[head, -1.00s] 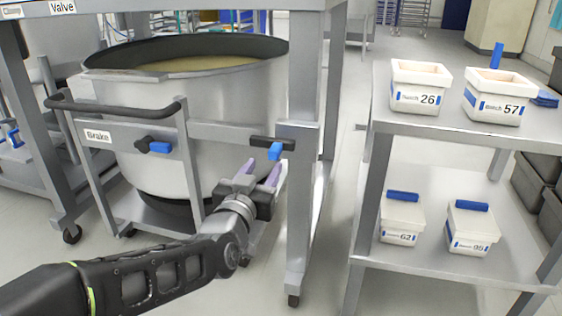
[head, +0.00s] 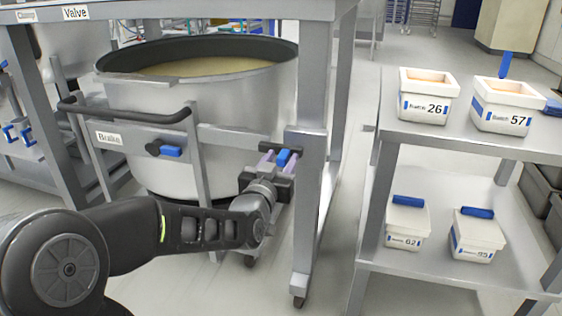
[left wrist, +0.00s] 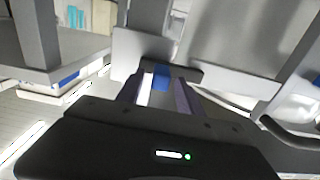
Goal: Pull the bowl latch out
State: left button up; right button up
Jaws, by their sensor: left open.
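The bowl latch (head: 284,157) is a blue handle on a dark bar, on the frame rail at the right of the large steel bowl (head: 150,108). My left gripper (head: 276,161) is open at the latch, with its purple fingers on either side of the blue handle. In the left wrist view the blue handle (left wrist: 161,78) shows between the two fingertips (left wrist: 160,88). I cannot tell whether the fingers touch it. My right gripper is not in view.
A second blue handle (head: 170,151) is on the rail beside the Brake label (head: 109,138). A table leg (head: 311,170) stands close to the right of the latch. A steel shelf (head: 460,150) with white tubs is further right, with open floor between.

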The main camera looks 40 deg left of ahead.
pick_arm(q)
grip_shut()
dwell(0.5)
dwell(1.0)
